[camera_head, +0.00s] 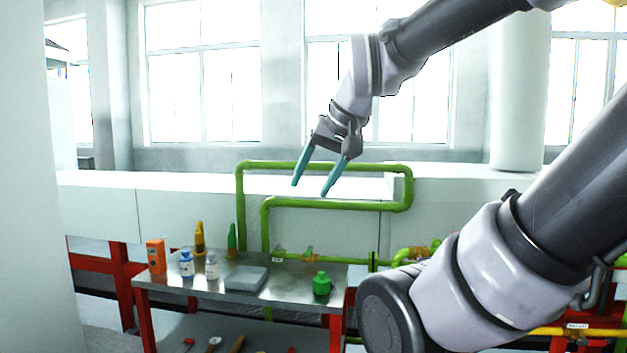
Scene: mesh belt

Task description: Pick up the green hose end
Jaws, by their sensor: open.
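A squat green piece with a small knob on top, which looks like the green hose end (322,284), stands near the right end of the metal table (190,296). A slim upright green object (232,241) with a pointed top stands at the table's back edge; I cannot tell exactly what it is. My gripper (311,190) is open and empty, its two teal fingers pointing down. In the picture it is well above the table and the squat green piece, overlapping the green pipes behind.
Green pipes (325,165) run behind the table. On the table are an orange box (155,257), a yellow bottle-like object (199,239), two small bottles (186,264) (211,266) and a grey tray (246,279). Tools lie on the lower shelf. A yellow pipe (590,332) runs at right.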

